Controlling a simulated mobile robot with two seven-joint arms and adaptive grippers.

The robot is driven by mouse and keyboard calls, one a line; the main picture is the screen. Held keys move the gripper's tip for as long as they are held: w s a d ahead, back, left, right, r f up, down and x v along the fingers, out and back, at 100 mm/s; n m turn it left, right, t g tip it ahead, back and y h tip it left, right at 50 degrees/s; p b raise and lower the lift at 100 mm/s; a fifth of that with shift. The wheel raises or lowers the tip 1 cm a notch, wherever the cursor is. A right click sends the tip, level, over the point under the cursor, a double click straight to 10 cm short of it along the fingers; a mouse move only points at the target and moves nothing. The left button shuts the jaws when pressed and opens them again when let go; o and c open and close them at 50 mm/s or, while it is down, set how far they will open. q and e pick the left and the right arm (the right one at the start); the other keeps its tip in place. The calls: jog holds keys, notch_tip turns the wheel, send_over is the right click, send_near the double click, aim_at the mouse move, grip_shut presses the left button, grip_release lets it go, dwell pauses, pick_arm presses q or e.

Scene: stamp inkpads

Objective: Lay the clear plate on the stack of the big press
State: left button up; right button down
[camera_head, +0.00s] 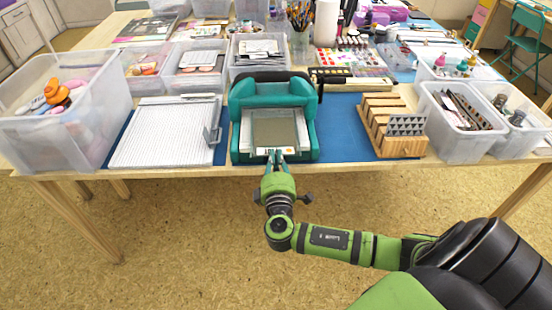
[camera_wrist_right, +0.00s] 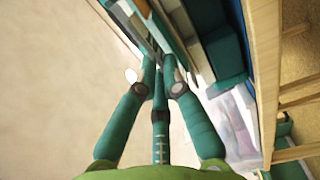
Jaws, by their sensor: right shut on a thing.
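The big press (camera_head: 272,92) is teal with a black handle and stands on the blue mat at the table's front edge. A pale stack (camera_head: 247,140) lies in its opening, with a greyish see-through rectangle, seemingly the clear plate (camera_head: 274,128), over it. My right gripper (camera_head: 276,155) is at the front of the press, shut on the plate's near edge. In the right wrist view the fingers (camera_wrist_right: 160,70) close together on a thin edge. I cannot tell whether the plate touches the stack. My left gripper is not in view.
A white gridded board (camera_head: 165,132) lies left of the press, and a wooden rack (camera_head: 392,125) stands right of it. Clear bins, such as one at far left (camera_head: 90,125), line the table. Blue mat (camera_head: 340,130) is bare between press and rack.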

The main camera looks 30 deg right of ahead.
jog(key=shift+f+b, duration=0.3)
jog(key=c, duration=1.3)
grip_release()
jog(key=p+v, duration=0.1)
jog(key=v, duration=0.4)
jog(key=shift+s, duration=0.1)
